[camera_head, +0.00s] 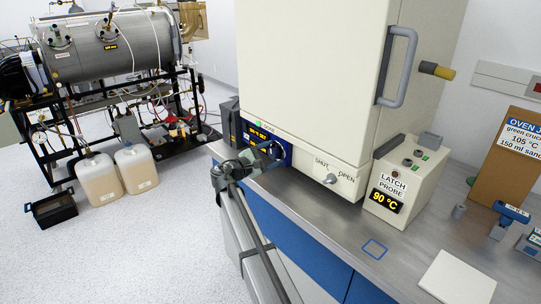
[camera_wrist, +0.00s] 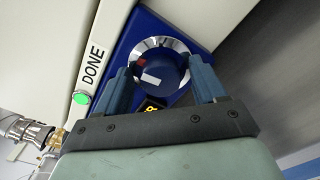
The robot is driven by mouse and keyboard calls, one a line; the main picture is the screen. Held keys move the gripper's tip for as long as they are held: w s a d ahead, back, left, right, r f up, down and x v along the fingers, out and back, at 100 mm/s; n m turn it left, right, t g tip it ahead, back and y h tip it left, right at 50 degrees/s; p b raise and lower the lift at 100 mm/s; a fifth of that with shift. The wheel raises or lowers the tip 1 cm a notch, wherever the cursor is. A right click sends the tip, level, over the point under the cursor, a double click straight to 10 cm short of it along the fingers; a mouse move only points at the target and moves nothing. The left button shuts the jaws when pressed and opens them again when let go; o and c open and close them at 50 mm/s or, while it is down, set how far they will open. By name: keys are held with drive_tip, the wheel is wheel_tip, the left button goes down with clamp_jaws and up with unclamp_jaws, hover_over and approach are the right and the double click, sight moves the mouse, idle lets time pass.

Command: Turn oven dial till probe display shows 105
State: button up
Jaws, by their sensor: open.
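The oven dial (camera_wrist: 163,72) is a round knob with a silver rim and a white mark, on a dark blue panel. In the wrist view my gripper (camera_wrist: 161,67) is open, with one blue finger on each side of the dial; I cannot tell whether they touch it. In the head view my gripper (camera_head: 273,150) is at the blue panel and covers most of the dial. The probe display (camera_head: 385,201) reads 90 °C on the LATCH PROBE box (camera_head: 408,172). The oven's own display (camera_head: 256,132) is partly hidden and too small to read surely.
A green DONE lamp (camera_wrist: 80,98) is lit.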

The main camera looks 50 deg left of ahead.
drive_tip(key=c, duration=1.1)
drive_tip(key=shift+o, duration=0.2)
drive_tip(key=shift+f+m, duration=0.1)
drive_tip(key=shift+m, duration=2.1)
drive_tip(key=o, duration=1.1)
drive_tip(key=shift+c, duration=0.2)
drive_tip(key=s, duration=1.3)
drive_tip(key=shift+s, duration=0.4)
